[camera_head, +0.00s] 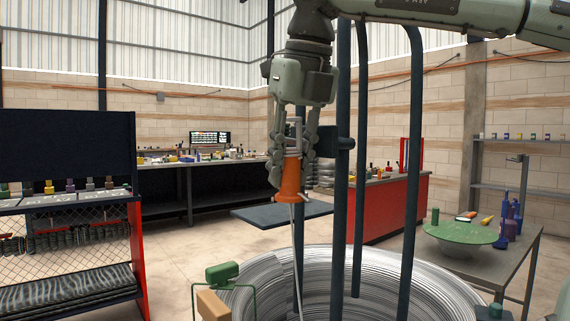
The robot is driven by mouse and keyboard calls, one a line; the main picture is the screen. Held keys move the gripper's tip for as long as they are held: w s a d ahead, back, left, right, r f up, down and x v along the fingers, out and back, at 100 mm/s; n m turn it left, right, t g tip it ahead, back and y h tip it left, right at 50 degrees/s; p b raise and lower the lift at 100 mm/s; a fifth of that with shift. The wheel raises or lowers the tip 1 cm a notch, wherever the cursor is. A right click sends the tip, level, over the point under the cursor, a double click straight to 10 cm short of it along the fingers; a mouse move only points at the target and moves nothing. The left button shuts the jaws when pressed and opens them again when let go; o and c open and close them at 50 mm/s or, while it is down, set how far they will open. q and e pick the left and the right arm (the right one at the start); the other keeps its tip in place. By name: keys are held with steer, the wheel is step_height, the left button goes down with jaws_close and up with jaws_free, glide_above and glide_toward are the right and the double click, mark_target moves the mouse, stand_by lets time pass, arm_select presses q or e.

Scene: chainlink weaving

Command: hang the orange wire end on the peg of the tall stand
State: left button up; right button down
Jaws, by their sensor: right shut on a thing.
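My right gripper (291,170) hangs fingers down from an arm that enters at the upper right. It is shut on the orange wire end (290,188), a flared orange sleeve. A thin pale wire (297,240) runs from the sleeve down toward the coil of wire (268,290). Just behind and right of the gripper stand dark upright tubes, with a dark block and short round stub (345,144) at finger height. A dark post (299,262) also stands behind the wire. I cannot tell which of these is the tall stand's peg; the gripper partly covers this area. My left gripper is not in view.
Tall dark tubes (413,150) rise from the large coil at the bottom. A green and wooden piece (221,274) is at its left edge. A rack (70,150) stands left, a red cabinet (388,205) behind, and a grey table (520,260) right. Open floor lies left of centre.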

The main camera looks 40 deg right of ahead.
mark_target(300, 130)
steer(key=shift+d+f+b, duration=0.3)
steer(key=shift+d+f, duration=0.6)
steer(key=shift+d, duration=0.05)
steer(key=shift+d+f, duration=0.2)
steer(key=shift+d, duration=0.15)
steer(key=c, duration=1.2)
jaws_free()
steer(key=r, duration=0.7)
steer(key=shift+a+r, duration=0.25)
steer(key=shift+r, duration=0.05)
steer(key=s+a+r, duration=0.1)
steer(key=s+r, duration=0.2)
steer(key=r, duration=0.2)
steer(key=shift+s+a, duration=0.25)
steer(key=shift+a, duration=0.1)
